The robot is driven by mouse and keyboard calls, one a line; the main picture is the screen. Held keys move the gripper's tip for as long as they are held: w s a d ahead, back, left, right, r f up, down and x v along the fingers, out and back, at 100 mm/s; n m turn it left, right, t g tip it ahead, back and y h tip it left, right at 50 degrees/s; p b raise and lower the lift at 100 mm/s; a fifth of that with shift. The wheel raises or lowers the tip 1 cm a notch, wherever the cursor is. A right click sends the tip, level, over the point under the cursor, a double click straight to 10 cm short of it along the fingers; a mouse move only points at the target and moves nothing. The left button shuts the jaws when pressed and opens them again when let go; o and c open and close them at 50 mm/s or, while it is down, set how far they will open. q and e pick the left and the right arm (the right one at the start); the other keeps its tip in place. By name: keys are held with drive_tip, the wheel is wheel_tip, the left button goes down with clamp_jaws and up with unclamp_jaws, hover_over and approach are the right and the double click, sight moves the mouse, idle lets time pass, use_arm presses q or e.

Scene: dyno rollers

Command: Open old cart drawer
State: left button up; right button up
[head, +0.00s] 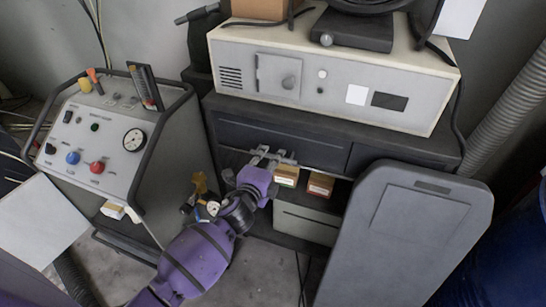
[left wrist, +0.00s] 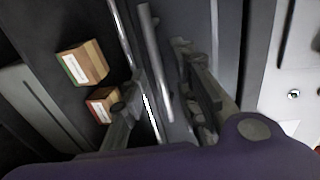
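The old cart (head: 455,150) is a dark cabinet under a white instrument box. Its wide dark drawer (head: 275,137) sits at the top of the front and looks shut. My left gripper (head: 272,157) is at the lower edge of this drawer front, with its fingers spread. In the left wrist view, my left gripper (left wrist: 160,100) has its two fingers apart, and a pale bar (left wrist: 153,60), which looks like the drawer handle, runs between them. I cannot tell whether either finger touches it. My right gripper is in neither view.
Two small cardboard boxes (head: 320,185) sit on the open shelf below the drawer, just right of my gripper. A control console (head: 105,140) stands at left. A large grey rounded panel (head: 420,220) fills the front right. A blue barrel (head: 515,255) is beyond it.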

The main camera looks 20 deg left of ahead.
use_arm(q)
drive_tip(key=shift+w+f, duration=0.25)
drive_tip(key=shift+w, duration=0.85)
drive_tip(key=shift+d, duration=0.1)
clamp_jaws()
